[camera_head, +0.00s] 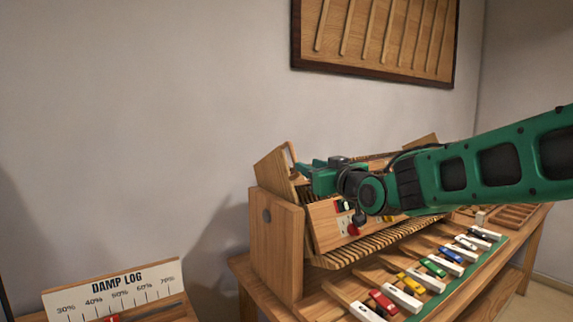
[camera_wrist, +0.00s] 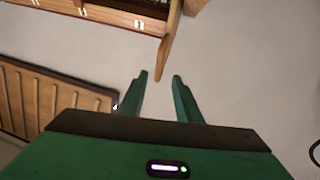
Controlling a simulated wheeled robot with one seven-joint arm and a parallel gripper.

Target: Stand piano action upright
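The piano action is a wooden unit with many thin slats (camera_head: 345,252) and a front board (camera_head: 325,222). It leans back inside the wooden case (camera_head: 277,245). Its left end cheek (camera_head: 270,172) tilts up above the case. My gripper (camera_head: 297,169) is at the upper left of the action, beside that cheek; its fingertips are small in the head view. In the wrist view my gripper (camera_wrist: 160,77) has its two fingers apart. The tip of a wooden upright (camera_wrist: 171,45) appears between or just beyond the fingertips; I cannot tell whether they touch.
Several keys with coloured blocks (camera_head: 410,299) lie in front of the case on the bench (camera_head: 243,272). A framed wooden rack (camera_head: 385,35) hangs on the wall above. A "DAMP LOG" sign (camera_head: 115,292) stands lower left. My arm covers the action's right part.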

